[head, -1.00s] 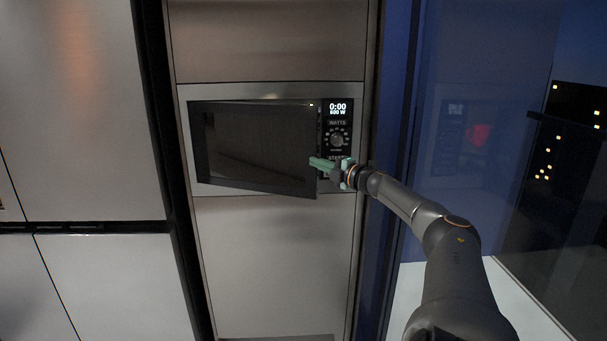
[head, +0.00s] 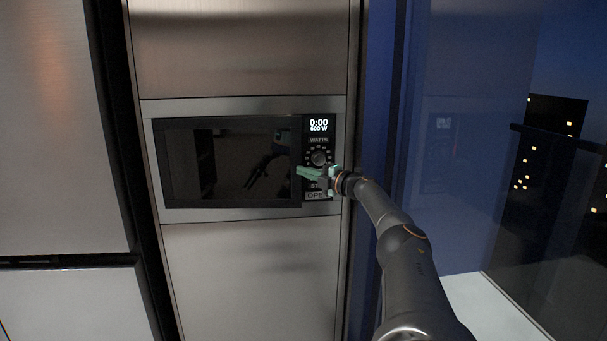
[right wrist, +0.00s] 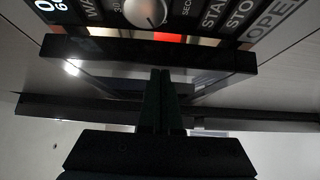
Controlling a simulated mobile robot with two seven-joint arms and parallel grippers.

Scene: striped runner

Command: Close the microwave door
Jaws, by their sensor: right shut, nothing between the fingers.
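The built-in microwave (head: 240,104) sits in a tall metal cabinet. My left gripper is not in view.
The panel has a lit display (head: 318,125), a round knob (head: 319,158) and an open button (head: 317,195) low down. Large metal cabinet doors (head: 60,130) stand at the left. A blue glass wall (head: 450,130) stands at the right, near my arm.

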